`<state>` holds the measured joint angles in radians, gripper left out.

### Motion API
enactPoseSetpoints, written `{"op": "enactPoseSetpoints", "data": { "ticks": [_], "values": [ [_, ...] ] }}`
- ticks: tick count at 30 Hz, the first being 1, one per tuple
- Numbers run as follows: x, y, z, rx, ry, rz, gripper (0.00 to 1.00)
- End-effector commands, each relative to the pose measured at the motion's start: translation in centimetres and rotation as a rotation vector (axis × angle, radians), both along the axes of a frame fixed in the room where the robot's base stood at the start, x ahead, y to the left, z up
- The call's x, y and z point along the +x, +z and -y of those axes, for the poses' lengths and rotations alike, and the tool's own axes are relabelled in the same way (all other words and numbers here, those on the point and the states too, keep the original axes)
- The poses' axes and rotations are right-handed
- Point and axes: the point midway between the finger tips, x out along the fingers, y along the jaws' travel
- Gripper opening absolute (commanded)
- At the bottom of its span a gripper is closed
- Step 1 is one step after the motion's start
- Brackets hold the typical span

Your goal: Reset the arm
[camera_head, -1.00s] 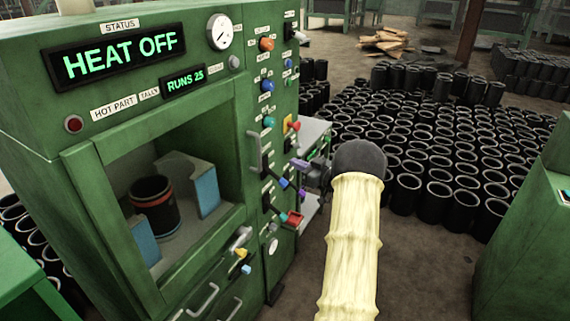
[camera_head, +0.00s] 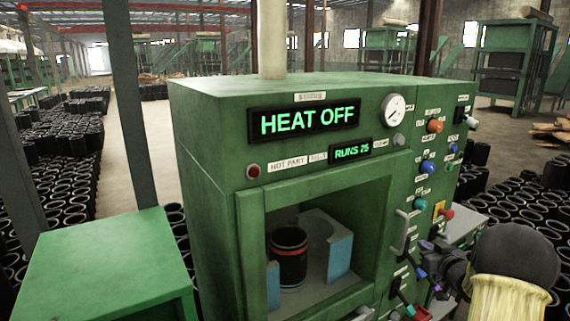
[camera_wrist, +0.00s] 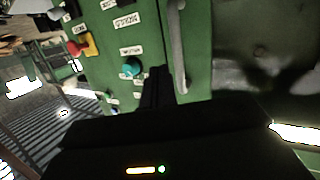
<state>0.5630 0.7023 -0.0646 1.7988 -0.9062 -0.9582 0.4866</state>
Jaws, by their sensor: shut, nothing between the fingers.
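My gripper (camera_head: 432,262) is at the lower right of the head view, at the end of my arm in its pale yellow sleeve. It is beside the control panel of the green machine (camera_head: 212,150). In the wrist view my gripper's dark fingers (camera_wrist: 157,88) are together with nothing between them. They show in front of the panel, close to a teal knob (camera_wrist: 131,67) and a metal handle (camera_wrist: 177,50). I cannot tell whether they touch the panel.
The machine's display (camera_head: 304,121) reads HEAT OFF and the counter (camera_head: 351,150) reads RUNS 25. A black sleeve with a red band (camera_head: 289,256) stands in the open chamber. A green cabinet (camera_head: 110,262) is at left. Many black sleeves (camera_head: 60,190) cover the floor.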

Motion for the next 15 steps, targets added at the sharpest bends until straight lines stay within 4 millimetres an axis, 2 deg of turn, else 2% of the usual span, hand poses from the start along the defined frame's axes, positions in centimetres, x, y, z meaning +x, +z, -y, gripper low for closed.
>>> {"op": "enactPoseSetpoints", "data": {
  "ticks": [1,5,8,11,14,15],
  "values": [
    [-0.2,0.7,-1.8,-0.01,-0.032,-0.042,0.0],
    [-2.0,0.7,-5.6,-0.027,-0.123,-0.186,0.0],
    [-4.6,0.3,-8.9,-0.035,-0.174,-0.314,0.0],
    [-8.1,-0.4,-12.3,-0.039,-0.203,-0.455,0.0],
    [-12.6,-1.3,-15.8,-0.039,-0.213,-0.608,0.0],
    [-14.6,-1.7,-17.2,-0.039,-0.211,-0.671,0.0]
  ]
}}
